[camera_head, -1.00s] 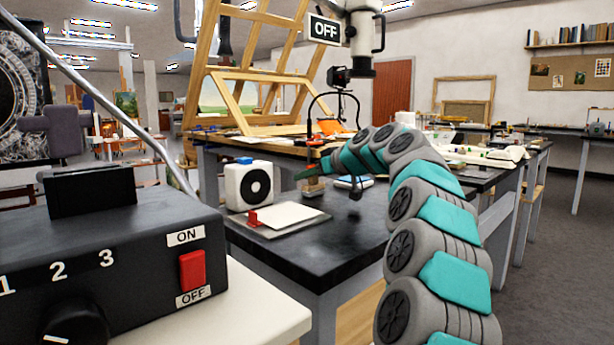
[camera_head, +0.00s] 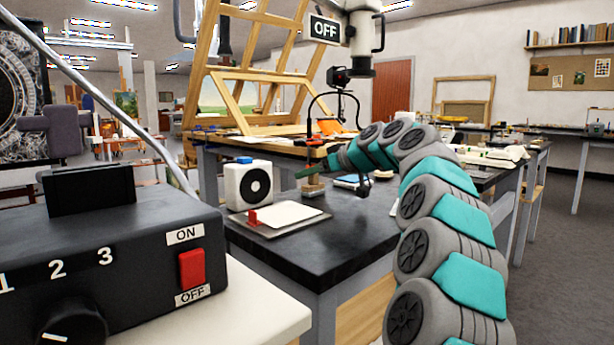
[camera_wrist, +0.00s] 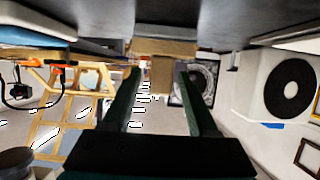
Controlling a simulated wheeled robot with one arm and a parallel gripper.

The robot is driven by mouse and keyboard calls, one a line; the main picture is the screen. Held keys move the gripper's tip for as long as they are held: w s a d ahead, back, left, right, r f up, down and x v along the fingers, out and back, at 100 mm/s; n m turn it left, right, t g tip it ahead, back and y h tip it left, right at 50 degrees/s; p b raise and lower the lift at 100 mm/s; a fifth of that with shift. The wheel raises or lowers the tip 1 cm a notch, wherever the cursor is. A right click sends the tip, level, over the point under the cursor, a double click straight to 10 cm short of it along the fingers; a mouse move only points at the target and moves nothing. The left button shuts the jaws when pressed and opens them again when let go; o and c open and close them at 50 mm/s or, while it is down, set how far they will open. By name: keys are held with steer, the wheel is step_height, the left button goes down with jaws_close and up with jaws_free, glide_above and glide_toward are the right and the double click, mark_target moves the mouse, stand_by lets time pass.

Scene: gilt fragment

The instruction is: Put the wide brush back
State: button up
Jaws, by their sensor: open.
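A small light-brown wooden piece (camera_head: 312,190) stands on the dark bench, with a wide base and a narrower upright part. I cannot tell for sure that it is the wide brush. In the wrist view, which is upside down, its wide part (camera_wrist: 165,47) lies against the bench and its narrower part (camera_wrist: 161,76) points away from the bench. My gripper (camera_head: 304,173) is at the piece, its dark green fingers open. In the wrist view the narrow part shows between the fingertips (camera_wrist: 159,74), with no finger visibly touching it.
A white box with a black round front (camera_head: 249,185) stands left of the piece. A white sheet on a grey board (camera_head: 287,214) lies in front. A blue-and-white flat item (camera_head: 351,181) lies to the right. The front of the bench (camera_head: 345,232) is clear.

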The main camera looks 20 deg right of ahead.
steer(key=v, duration=1)
